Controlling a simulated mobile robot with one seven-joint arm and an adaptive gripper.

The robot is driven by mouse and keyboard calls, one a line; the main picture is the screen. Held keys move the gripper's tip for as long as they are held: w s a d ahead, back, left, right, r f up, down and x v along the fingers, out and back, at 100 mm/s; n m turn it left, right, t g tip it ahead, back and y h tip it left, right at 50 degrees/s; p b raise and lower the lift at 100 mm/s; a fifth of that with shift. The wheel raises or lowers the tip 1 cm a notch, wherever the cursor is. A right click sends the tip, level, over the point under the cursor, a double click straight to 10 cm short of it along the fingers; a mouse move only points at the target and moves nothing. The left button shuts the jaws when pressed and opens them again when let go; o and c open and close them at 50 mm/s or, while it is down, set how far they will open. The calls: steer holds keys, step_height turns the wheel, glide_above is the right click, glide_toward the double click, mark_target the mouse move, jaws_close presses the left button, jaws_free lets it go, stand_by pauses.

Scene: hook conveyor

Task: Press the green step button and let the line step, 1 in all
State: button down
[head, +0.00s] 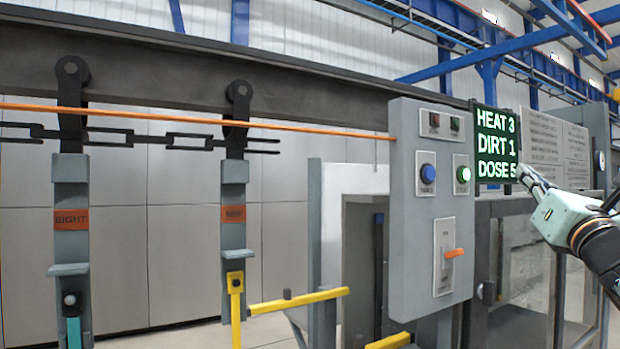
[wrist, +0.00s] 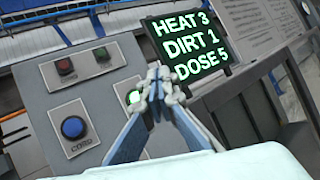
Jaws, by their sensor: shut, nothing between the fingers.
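The green step button (head: 463,174) glows on the right side of the grey control panel (head: 405,250). In the wrist view the green button (wrist: 134,97) shows just left of my fingertips, partly covered by them. My gripper (head: 524,174) is shut and empty, to the right of the button in the head view and apart from it there. In the wrist view the closed fingertips (wrist: 159,86) point toward the panel. Whether they touch anything is hard to tell in that view.
A blue button (head: 428,173) sits left of the green one. An orange lever (head: 454,253) sticks out below. A display (head: 495,146) reads HEAT 3, DIRT 1, DOSE 5. Hook carriers (head: 234,205) hang at left, near yellow bars (head: 298,300) and an orange cord (head: 300,127).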

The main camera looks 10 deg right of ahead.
mark_target(465, 174)
steer(key=shift+s+r, duration=0.1)
steer(key=shift+r, duration=0.1)
steer(key=w+a, duration=0.3)
steer(key=w, duration=0.5)
steer(key=shift+w+a+p, duration=0.15)
steer(key=shift+a+p, duration=0.1)
steer(key=shift+p, duration=0.2)
stand_by(0.6)
steer(key=shift+w+f+b, duration=0.15)
steer(key=shift+b, duration=0.25)
stand_by(0.5)
